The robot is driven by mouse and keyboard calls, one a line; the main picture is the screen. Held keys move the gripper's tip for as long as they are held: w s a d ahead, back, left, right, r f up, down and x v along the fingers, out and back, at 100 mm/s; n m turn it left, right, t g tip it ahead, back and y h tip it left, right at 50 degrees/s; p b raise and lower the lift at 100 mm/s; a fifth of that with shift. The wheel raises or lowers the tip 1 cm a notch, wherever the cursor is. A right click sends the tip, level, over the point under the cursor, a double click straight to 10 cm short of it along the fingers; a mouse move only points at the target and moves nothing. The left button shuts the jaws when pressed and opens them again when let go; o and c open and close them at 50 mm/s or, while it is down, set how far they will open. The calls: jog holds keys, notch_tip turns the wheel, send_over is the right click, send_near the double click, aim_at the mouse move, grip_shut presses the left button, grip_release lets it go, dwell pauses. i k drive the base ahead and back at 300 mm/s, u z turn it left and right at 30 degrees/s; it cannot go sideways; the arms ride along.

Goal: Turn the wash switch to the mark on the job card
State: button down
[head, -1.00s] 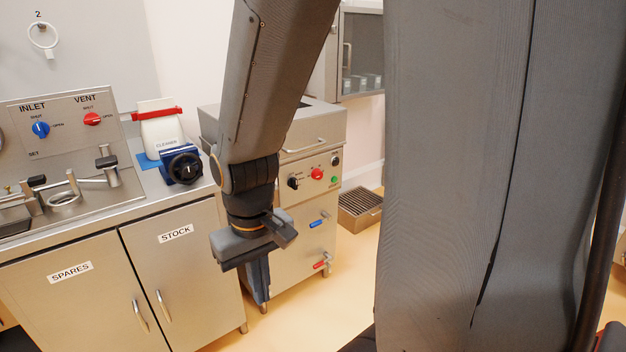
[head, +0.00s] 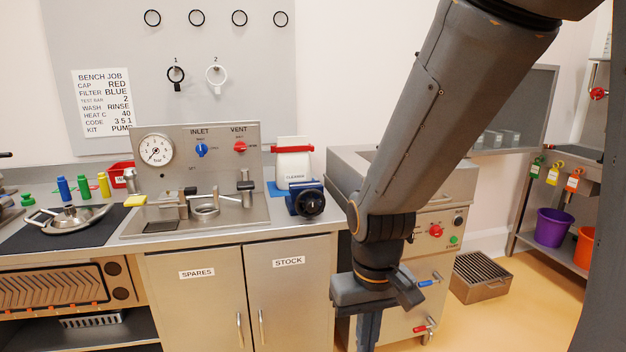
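The job card (head: 103,103) hangs on the back board at the left; its wash line reads RINSE. The steel machine right of the bench has a control panel (head: 428,222) with a red button (head: 436,230), a green button (head: 454,240) and a small dark control (head: 458,221). A black rotary knob at the panel's left end is mostly hidden behind my arm. No switch label or marks are readable. My gripper (head: 368,330) points down in front of the machine, below the panel and apart from it. Its fingers overlap and run off the lower edge, so their opening is unclear.
The bench holds a gauge panel (head: 200,157) with inlet and vent knobs, a blue device with a black dial (head: 306,200) and a cleaner container (head: 293,163). Blue (head: 429,282) and red (head: 424,328) valve handles stick out below the panel.

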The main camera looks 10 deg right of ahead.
aim_at(410, 240)
jog(key=z, duration=0.55)
jog(key=k, duration=0.6)
jog(key=z, duration=0.95)
jog(key=i, duration=0.9)
jog(key=u, duration=0.4)
